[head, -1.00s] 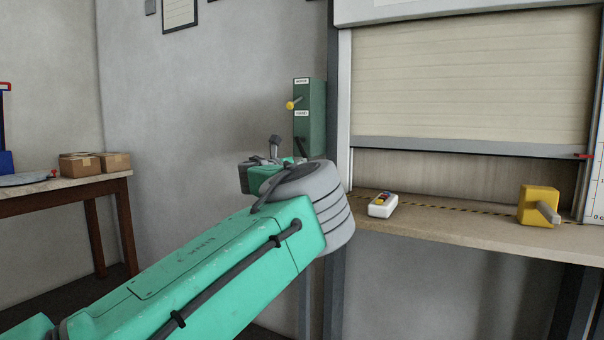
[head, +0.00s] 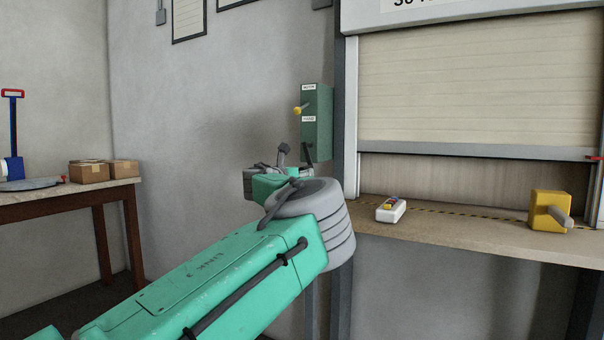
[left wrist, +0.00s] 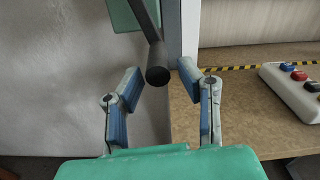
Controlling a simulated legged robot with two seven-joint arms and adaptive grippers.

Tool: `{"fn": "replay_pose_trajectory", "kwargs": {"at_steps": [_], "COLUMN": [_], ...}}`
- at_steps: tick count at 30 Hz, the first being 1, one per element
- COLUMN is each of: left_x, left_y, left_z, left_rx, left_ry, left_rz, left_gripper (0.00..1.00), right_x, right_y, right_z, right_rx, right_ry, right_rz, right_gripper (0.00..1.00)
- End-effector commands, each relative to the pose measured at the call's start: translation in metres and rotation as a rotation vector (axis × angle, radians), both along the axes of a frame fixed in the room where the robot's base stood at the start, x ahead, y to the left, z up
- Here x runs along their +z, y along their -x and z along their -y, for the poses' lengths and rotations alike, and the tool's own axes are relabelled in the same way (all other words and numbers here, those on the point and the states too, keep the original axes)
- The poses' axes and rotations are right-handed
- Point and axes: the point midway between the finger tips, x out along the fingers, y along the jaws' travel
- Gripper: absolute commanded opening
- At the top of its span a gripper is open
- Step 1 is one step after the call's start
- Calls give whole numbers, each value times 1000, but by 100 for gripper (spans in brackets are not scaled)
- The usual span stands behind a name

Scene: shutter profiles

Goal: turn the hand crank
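The hand crank (left wrist: 152,30) shows in the left wrist view as a dark arm with a round black grip (left wrist: 157,76). It comes down from the green box (left wrist: 126,14). In the head view the green box (head: 318,120) is fixed beside the shutter frame, and my forearm and wrist hide most of the area below it. My left gripper (left wrist: 160,72) is open, its two blue-padded fingers either side of the grip in the picture. I cannot tell whether the grip is between the fingertips or just beyond them. My right gripper is not in view.
A yellow knob (head: 299,110) sticks out of the green box. The roller shutter (head: 470,90) hangs partly raised over a counter (head: 450,222) bearing a white button box (head: 391,212) and a yellow block (head: 547,211). A table (head: 60,196) with cartons stands at left.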

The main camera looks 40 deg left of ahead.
Motion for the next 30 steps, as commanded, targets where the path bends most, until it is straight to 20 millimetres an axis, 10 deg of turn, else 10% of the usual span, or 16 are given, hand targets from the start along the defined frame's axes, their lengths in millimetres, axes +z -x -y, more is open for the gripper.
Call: {"fn": "replay_pose_trajectory", "kwargs": {"at_steps": [14, 30], "left_x": [6, 2], "left_y": [11, 104], "left_z": [2, 22], "left_rx": [3, 5], "left_ry": [-1, 1], "left_rz": [9, 5], "left_gripper": [39, 39], "right_x": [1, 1], "right_y": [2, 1], "right_z": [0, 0], "right_rx": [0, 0], "right_ry": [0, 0], "right_rz": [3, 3], "right_gripper": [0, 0]}}
